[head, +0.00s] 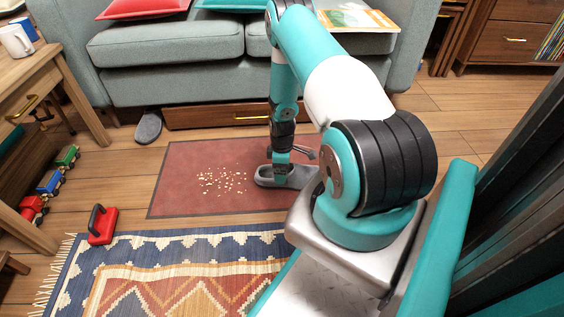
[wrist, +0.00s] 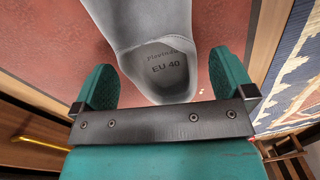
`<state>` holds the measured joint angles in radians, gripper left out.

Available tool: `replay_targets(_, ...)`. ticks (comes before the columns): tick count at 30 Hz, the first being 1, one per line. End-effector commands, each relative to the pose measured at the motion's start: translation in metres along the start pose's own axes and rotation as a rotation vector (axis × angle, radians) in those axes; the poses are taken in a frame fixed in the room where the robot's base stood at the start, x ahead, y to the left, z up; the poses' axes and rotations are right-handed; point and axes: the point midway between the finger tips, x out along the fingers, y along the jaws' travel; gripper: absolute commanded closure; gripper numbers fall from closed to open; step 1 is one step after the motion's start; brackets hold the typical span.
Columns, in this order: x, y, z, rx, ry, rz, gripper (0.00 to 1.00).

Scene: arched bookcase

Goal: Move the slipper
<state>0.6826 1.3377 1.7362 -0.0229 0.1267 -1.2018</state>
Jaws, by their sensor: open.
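A grey slipper (head: 264,177) lies on the red mat (head: 180,195), with my gripper (head: 287,180) down at it. The fingers are apart, with a gap at each side of the slipper. A second grey slipper (head: 149,127) lies on the wooden floor at the left, by the sofa. My arm hides part of the mat.
Crumbs (head: 222,181) are scattered on the mat. A drawer (head: 215,115) sits under the sofa (head: 180,60). A red block with a black handle (head: 102,225) stands by the patterned rug (head: 170,270). A toy train (head: 50,182) stands at the left, near a wooden table (head: 50,75).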

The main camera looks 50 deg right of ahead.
Motion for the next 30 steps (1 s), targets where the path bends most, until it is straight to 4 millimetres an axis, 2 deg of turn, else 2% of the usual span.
replay_targets(1,0.014,0.0,0.0,0.0,0.0,0.0,0.0)
replay_targets(6,0.032,0.0,0.0,0.0,0.0,0.0,0.0)
replay_targets(11,0.039,0.0,0.0,0.0,0.0,0.0,0.0)
replay_targets(20,0.039,0.0,0.0,0.0,0.0,0.0,0.0)
replay_targets(26,0.039,0.0,0.0,0.0,0.0,0.0,0.46)
replay_targets(30,0.039,0.0,0.0,0.0,0.0,0.0,0.49)
